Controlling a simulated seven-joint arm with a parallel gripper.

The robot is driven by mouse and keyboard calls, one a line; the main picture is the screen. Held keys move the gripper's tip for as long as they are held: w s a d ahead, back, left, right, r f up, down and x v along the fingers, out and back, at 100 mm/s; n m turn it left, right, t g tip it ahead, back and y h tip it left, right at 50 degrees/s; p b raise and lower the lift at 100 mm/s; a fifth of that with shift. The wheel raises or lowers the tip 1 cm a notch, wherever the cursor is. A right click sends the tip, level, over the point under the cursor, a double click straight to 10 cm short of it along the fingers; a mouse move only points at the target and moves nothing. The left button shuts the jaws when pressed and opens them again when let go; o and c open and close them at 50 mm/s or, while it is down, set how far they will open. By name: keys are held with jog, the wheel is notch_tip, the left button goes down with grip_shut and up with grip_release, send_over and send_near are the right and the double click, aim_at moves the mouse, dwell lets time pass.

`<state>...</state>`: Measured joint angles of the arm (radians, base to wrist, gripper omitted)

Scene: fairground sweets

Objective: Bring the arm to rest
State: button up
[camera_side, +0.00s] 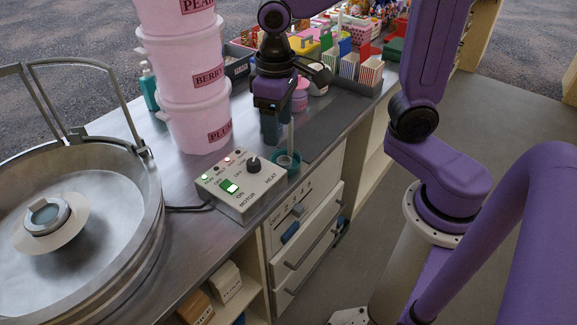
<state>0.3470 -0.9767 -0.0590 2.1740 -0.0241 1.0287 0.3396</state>
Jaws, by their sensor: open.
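My gripper (271,132) points down over the steel counter (180,262), behind the control box. Its fingers are seen nearly edge-on, and the gap between them is hard to make out. A thin pale stick (291,135) stands just right of the fingers, above a small teal cup (287,162). I cannot tell whether the fingers touch the stick. My purple arm reaches in from the right side of the picture.
A control box (240,185) with lit green switches sits in front of my gripper. A round metal floss pan (75,235) fills the left. Stacked pink tubs (195,85) stand behind. Striped boxes (370,72) and sweets crowd the back right. Drawers (310,240) lie below the counter edge.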

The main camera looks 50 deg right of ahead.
jog(key=s+d+f+n, duration=0.1)
jog(key=s+n, duration=0.3)
jog(key=s, duration=0.4)
jog(key=s+d+f+n, duration=0.1)
jog(key=s+d+n, duration=0.2)
jog(key=s, duration=0.6)
jog(key=shift+d+f+n+y, duration=0.3)
jog(key=shift+d+f+n, duration=0.05)
jog(key=shift+n, duration=0.75)
